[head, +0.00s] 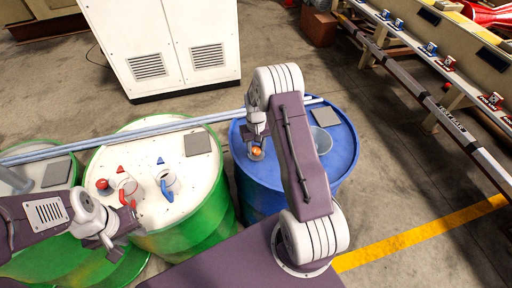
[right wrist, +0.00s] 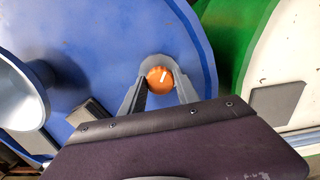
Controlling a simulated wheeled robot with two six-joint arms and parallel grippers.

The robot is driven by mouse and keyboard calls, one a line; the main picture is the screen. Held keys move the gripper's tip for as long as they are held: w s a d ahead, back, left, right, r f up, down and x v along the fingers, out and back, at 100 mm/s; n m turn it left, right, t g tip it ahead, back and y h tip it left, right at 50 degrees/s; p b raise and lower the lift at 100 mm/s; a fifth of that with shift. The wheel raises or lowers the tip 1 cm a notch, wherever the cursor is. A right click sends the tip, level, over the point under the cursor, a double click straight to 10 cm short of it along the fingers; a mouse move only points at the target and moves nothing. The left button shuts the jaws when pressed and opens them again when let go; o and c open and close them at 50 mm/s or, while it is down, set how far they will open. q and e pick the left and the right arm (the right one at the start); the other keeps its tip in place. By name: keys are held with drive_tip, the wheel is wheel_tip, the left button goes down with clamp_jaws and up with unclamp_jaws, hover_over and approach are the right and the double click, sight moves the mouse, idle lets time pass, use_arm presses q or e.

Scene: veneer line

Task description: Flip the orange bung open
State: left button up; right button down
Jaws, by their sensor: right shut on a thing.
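The orange bung (head: 257,153) sits on the top of the blue drum (head: 240,166), near its left side. In the right wrist view the bung (right wrist: 158,82) is round, with a short white mark on it, and sits between the two grey fingers. My right gripper (head: 256,146) reaches down to the drum top and is shut on the bung. The fingers partly hide its sides, and I cannot tell whether it is tilted. My left gripper (head: 118,228) is low over the near edge of the green drum with a white top; its finger opening is unclear.
On the blue drum are a grey funnel (head: 320,140) and a dark square pad (head: 334,109). Pale pipes (head: 180,124) lie across the drums.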

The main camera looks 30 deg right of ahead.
sight(256, 149)
drive_tip(key=c, duration=0.9)
unclamp_jaws()
drive_tip(key=shift+r, duration=0.1)
wheel_tip(256, 149, up, 9)
drive_tip(key=b, duration=0.1)
drive_tip(key=shift+b, duration=0.3)
